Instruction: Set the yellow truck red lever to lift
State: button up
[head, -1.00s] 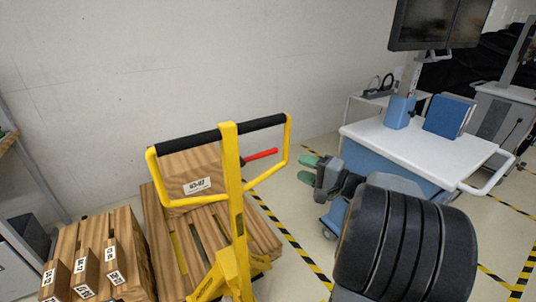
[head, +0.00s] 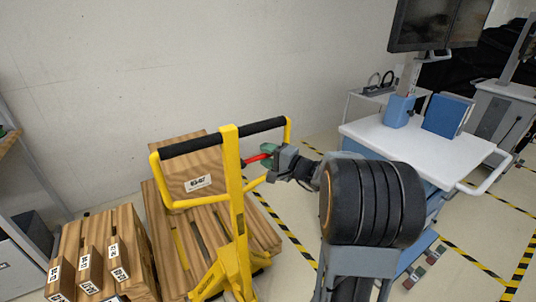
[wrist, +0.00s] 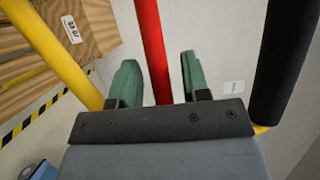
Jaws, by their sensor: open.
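The yellow truck (head: 236,200) stands in front of a pallet, its handle loop with a black grip bar facing me. The red lever (head: 257,158) sticks out to the right from the handle's upright, inside the loop. My gripper (head: 268,152) is at the lever's outer end, at the right side of the loop. In the wrist view the red lever (wrist: 152,45) runs down between the two green fingers of my open gripper (wrist: 157,82). The lever lies nearer the left finger, and I cannot tell if it touches.
A wooden box (head: 190,175) sits on the pallet (head: 180,245) behind the handle. The loop's yellow tube (wrist: 60,60) and black grip (wrist: 285,60) flank my gripper closely. A white-topped cart (head: 420,145) stands at the right.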

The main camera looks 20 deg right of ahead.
grip_shut()
dwell(0.4)
